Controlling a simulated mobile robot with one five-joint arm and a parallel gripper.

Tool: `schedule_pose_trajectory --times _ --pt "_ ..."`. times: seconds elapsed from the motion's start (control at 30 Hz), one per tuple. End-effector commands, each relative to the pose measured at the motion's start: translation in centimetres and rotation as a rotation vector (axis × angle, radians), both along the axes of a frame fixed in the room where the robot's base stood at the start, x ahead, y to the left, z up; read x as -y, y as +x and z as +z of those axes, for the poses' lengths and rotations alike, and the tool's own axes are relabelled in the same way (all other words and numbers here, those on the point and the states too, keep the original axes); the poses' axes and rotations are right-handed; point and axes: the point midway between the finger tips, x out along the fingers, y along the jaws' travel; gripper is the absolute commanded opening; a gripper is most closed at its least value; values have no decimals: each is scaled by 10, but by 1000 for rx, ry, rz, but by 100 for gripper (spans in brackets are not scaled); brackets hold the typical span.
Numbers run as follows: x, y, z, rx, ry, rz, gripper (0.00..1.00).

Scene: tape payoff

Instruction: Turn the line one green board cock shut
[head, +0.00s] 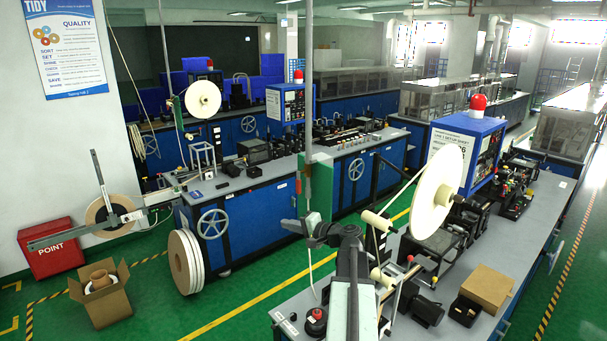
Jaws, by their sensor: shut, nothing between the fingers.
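A green board (320,188) stands upright near the middle of the head view, by a tall grey pipe (309,90). A small fitting (299,186) shows at its left edge. It is too small to tell whether this is the cock or how its handle is turned. My gripper (298,228) is in front of and below the board in the picture, at the end of my dark arm. Its fingers are shut with nothing between them. I cannot tell how far it is from the board, and it seems to touch nothing.
A grey bench (545,200) at the right carries a large cream tape reel (437,190), a blue cabinet with a red lamp (470,140) and a cardboard box (487,288). Another blue bench (250,205) stands behind.

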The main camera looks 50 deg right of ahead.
Motion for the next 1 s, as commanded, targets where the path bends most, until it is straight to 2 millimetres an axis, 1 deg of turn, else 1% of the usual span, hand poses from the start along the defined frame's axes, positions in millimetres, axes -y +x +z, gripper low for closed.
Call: schedule_pose_trajectory --times 0.03,0.1,0.2,0.27,0.33,0.47,0.57,0.8,0.9,1.0 --pt "40 -20 30 58 35 -79 0" --pt "75 -41 51 122 73 -156 0" --pt "103 -61 67 176 103 -217 0" --pt "109 -66 70 190 111 -231 0" --pt "111 -67 70 195 114 -236 0" --pt "111 -59 69 194 113 -233 0" --pt "113 -44 69 193 112 -233 0" --pt "119 4 69 193 112 -232 0" --pt "120 19 69 193 112 -231 0" --pt "121 28 69 192 112 -233 0"
